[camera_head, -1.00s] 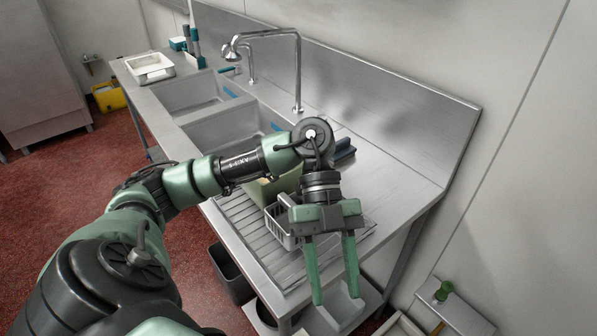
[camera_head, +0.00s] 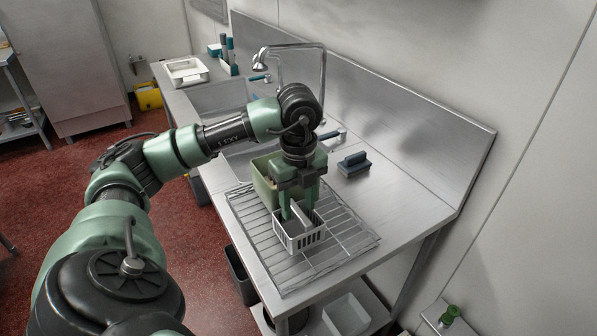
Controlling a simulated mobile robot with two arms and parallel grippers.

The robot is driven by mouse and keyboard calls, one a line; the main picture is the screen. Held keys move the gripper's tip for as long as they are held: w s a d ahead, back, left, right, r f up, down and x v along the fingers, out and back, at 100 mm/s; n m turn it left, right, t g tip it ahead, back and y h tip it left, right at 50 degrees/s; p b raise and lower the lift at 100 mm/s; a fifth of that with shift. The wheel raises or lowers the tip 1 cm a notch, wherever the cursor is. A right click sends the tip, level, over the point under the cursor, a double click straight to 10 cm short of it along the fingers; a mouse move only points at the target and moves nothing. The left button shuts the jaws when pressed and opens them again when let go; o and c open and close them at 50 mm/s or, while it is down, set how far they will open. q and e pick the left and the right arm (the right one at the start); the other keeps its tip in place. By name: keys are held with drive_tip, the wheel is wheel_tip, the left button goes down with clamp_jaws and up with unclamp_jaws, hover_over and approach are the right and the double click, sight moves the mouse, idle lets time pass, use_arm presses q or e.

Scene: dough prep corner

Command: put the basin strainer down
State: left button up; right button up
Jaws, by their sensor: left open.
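A white slotted basket (camera_head: 299,239) stands on the wire rack (camera_head: 340,250) over the drainboard. I see nothing that I can surely name as the basin strainer. A grey bar (camera_head: 299,214) shows at the basket's opening, between my fingers; I cannot tell whether it is a handle or a separate thing. My left gripper (camera_head: 298,208) points down at the basket, its fingers open and their tips at the rim. The inside of the basket is partly hidden by the fingers. My right gripper is not in view.
A pale green bin (camera_head: 264,186) stands right behind the basket. A dark blue block (camera_head: 353,164) lies on the counter to the right. The tap (camera_head: 323,90) and sinks are farther back.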

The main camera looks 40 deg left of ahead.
use_arm(q)
drive_tip(key=shift+f, duration=0.7)
clamp_jaws()
idle(0.9)
